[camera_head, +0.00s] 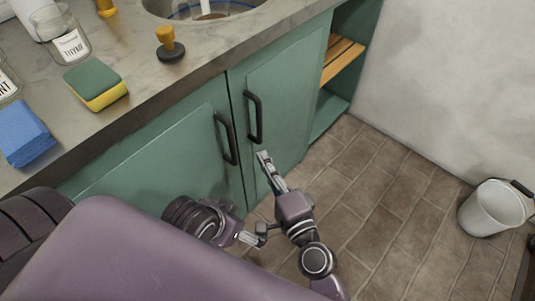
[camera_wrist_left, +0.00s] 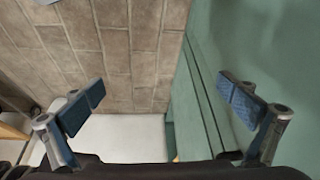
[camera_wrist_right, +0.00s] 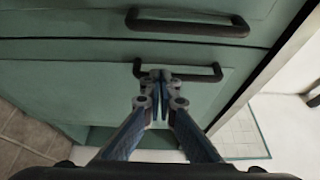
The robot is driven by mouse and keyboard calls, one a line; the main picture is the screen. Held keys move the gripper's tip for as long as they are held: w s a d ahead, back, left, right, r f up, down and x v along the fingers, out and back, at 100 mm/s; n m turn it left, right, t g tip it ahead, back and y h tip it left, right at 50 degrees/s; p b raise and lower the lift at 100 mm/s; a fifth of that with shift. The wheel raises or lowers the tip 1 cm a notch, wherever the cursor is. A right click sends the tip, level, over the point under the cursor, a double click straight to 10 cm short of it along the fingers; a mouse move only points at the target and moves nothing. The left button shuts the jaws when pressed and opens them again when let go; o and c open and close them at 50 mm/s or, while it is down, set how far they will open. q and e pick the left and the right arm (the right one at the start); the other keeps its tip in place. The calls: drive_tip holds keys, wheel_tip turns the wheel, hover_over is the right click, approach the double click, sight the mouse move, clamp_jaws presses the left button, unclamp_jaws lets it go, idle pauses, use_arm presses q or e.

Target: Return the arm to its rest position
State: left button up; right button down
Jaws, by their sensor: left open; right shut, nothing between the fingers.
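My right gripper (camera_head: 264,158) is shut and empty in front of the green right cabinet door (camera_head: 290,95). In the right wrist view its closed fingertips (camera_wrist_right: 161,82) overlap a dark bar handle (camera_wrist_right: 190,75); I cannot tell if they touch it. In the head view the tips sit just below the right door's handle (camera_head: 254,117). My left gripper (camera_head: 252,237) is low beside the cabinet front, partly hidden by my own arm. In the left wrist view its two fingers (camera_wrist_left: 165,98) are wide apart with nothing between them.
Both cabinet doors look closed; the left door has a handle (camera_head: 226,138). The counter (camera_head: 135,50) holds a sponge (camera_head: 95,83), a blue cloth (camera_head: 24,132), a jar (camera_head: 66,38) and a sink. A white bucket (camera_head: 492,208) stands right. The tiled floor (camera_head: 390,220) between is clear.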

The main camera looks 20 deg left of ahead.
use_arm(q)
drive_tip(key=shift+s+a+f+g, duration=0.15)
drive_tip(key=shift+s+a+g, duration=0.2)
drive_tip(key=shift+s, duration=0.35)
drive_tip(key=shift+s+a+f+g, duration=0.15)
drive_tip(key=shift+s+a+g, duration=0.2)
drive_tip(key=shift+s, duration=0.35)
use_arm(e)
drive_tip(key=s+a, duration=0.1)
drive_tip(key=s, duration=0.7)
